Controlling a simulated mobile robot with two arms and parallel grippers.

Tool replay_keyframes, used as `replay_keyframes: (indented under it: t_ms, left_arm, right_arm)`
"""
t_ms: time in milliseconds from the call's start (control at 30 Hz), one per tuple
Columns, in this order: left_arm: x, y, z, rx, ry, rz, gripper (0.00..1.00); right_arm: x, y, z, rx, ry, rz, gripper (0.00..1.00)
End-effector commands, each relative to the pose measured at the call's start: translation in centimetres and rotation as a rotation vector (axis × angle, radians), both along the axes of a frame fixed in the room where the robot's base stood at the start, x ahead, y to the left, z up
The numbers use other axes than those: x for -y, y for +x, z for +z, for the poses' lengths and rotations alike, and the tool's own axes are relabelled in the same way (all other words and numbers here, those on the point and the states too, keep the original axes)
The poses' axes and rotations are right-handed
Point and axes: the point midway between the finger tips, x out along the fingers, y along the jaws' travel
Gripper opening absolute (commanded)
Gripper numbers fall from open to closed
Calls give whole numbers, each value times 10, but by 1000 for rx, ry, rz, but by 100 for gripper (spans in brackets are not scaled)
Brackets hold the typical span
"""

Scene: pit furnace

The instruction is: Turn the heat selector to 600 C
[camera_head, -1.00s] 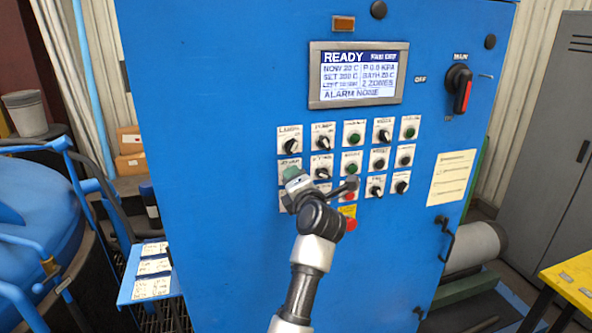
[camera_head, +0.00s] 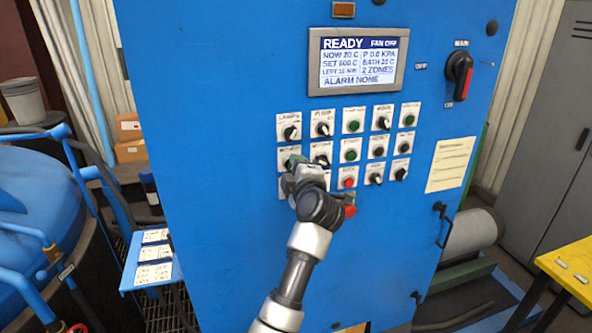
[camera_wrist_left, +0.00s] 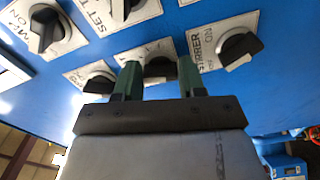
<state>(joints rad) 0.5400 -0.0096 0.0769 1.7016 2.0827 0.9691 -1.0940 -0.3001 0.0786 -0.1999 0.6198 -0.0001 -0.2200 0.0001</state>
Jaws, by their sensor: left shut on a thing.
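My left gripper (camera_head: 296,168) is at the lower left part of the knob panel on the blue cabinet. In the left wrist view its two green fingers (camera_wrist_left: 160,82) are shut on a black selector knob (camera_wrist_left: 160,66), one on each side. That knob's label is hidden, so I cannot read that it is the heat selector. In the head view the gripper hides it. The display screen (camera_head: 357,60) shows READY and a small line that looks like SET 600 C. My right gripper is not in view.
Other black knobs sit close by, such as the stirrer knob (camera_wrist_left: 238,48) and a knob with a SET label (camera_wrist_left: 122,10). A red button (camera_head: 348,183) is just right of my gripper. The main switch (camera_head: 460,75) is farther right.

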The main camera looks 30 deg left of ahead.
Motion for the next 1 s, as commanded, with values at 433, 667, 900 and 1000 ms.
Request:
replay_keyframes:
  t_ms: [433, 667, 900, 1000]
  left_arm:
    - [0, 0, 0, -14, 13, 1, 17]
    - [0, 0, 0, -14, 12, 1, 63]
    - [0, 0, 0, -14, 12, 0, 66]
    - [2, -2, -1, -13, 11, -1, 66]
  right_arm:
    - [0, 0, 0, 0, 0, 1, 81]
    - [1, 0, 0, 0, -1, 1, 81]
    - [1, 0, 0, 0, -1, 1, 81]
    - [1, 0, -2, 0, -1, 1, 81]
